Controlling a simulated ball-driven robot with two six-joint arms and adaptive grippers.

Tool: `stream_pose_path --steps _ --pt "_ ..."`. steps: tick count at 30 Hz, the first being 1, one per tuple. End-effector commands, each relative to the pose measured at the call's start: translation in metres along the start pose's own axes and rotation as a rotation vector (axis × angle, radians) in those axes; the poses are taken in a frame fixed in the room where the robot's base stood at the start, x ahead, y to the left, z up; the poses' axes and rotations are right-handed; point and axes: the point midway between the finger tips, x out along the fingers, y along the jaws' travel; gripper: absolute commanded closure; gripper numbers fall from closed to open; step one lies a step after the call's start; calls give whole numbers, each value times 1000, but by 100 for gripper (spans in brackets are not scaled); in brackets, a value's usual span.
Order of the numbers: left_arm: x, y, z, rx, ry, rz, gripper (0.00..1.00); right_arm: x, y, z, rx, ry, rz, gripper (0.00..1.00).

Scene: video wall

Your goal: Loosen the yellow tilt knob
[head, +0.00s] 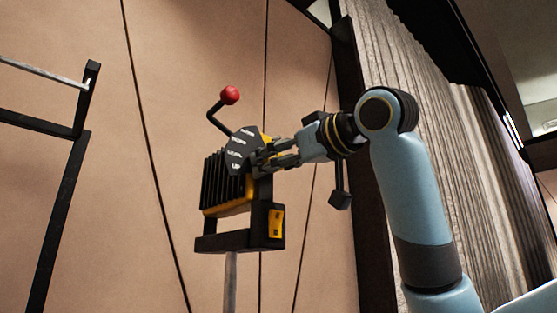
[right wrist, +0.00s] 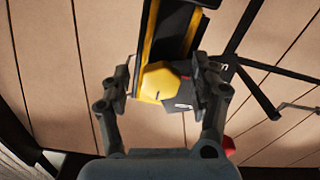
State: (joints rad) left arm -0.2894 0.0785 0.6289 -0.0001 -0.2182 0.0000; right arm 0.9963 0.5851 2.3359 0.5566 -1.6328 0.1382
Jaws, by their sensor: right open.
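The yellow tilt knob (right wrist: 160,82) is faceted and shows between the fingers of my right gripper (right wrist: 164,79) in the right wrist view. The fingers stand on either side of it, open; I cannot tell whether either touches it. In the head view my right gripper (head: 262,159) reaches in from the right to the side of the black and yellow lamp-like unit (head: 222,187). There the fingers largely hide the knob, and only a bit of yellow shows behind them. A dark plate with white lettering (head: 238,152) is beside the fingertips. My left gripper is not in view.
A bent black lever with a red ball (head: 229,95) rises above the unit. The unit stands on a grey pole (head: 231,281). A black frame (head: 60,200) stands at left, with open room between. A wood-panelled wall (head: 180,60) is behind.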

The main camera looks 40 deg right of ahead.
Motion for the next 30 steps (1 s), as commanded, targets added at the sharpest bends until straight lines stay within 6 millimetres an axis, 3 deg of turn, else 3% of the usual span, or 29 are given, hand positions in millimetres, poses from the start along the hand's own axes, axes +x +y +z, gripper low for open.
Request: stream_pose_path --steps 2,9,15,23,30 --pt "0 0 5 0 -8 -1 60 0 0 0 0 0 0 39" --pt "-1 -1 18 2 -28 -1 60 0 0 0 0 0 0 71" --pt "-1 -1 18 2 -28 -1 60 0 0 0 0 1 0 94" --pt "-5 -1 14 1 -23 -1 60 -1 1 -1 -33 1 1 94" --pt "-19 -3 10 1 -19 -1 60 0 2 -3 -162 -2 1 94"
